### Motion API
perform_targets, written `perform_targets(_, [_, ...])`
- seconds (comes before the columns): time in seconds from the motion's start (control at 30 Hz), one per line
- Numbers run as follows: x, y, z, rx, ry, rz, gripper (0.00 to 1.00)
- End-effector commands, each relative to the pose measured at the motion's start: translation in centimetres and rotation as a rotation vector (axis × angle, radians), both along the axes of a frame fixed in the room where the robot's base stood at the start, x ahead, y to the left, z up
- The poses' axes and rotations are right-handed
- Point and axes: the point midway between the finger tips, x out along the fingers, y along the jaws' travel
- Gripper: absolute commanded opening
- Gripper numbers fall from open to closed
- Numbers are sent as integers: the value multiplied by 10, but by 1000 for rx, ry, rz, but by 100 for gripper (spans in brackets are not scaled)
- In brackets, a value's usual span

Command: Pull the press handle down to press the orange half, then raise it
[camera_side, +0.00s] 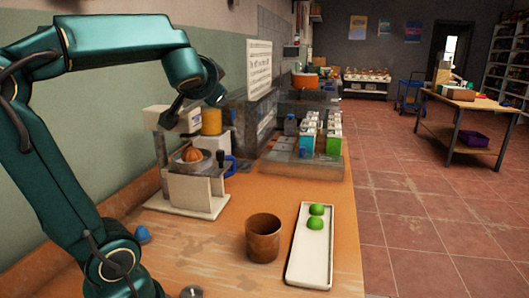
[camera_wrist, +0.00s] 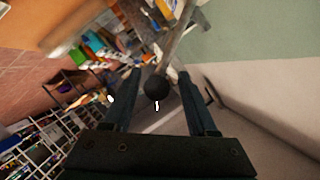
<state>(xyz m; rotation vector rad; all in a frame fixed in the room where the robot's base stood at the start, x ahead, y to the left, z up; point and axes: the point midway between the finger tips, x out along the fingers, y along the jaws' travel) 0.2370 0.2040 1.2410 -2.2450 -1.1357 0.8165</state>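The juice press (camera_side: 200,190) stands on the wooden counter in the side view, with a pale body and a metal post. The orange half (camera_side: 192,154) sits on its cone, uncovered. The press handle (camera_wrist: 177,35) shows in the wrist view as a bar ending in a black ball knob (camera_wrist: 157,88). My gripper (camera_side: 172,116) is high beside the press top in the side view. In the wrist view my gripper (camera_wrist: 159,72) is open, with the knob between its fingers and a gap on each side. The handle is hard to make out in the side view.
A brown cup (camera_side: 263,240) and a white tray (camera_side: 301,265) with two green rounded pieces (camera_side: 315,216) stand in front of the press. The wall is close on the left.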

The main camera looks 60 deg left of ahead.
Motion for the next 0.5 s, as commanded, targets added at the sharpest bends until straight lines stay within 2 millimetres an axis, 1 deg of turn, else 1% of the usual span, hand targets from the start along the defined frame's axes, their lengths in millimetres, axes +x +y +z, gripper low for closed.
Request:
perform_targets(0.17, [-1, -5, 2, 0, -2, -5, 58])
perform_targets(0.5, [-16, -33, 11, 1, 0, -7, 58])
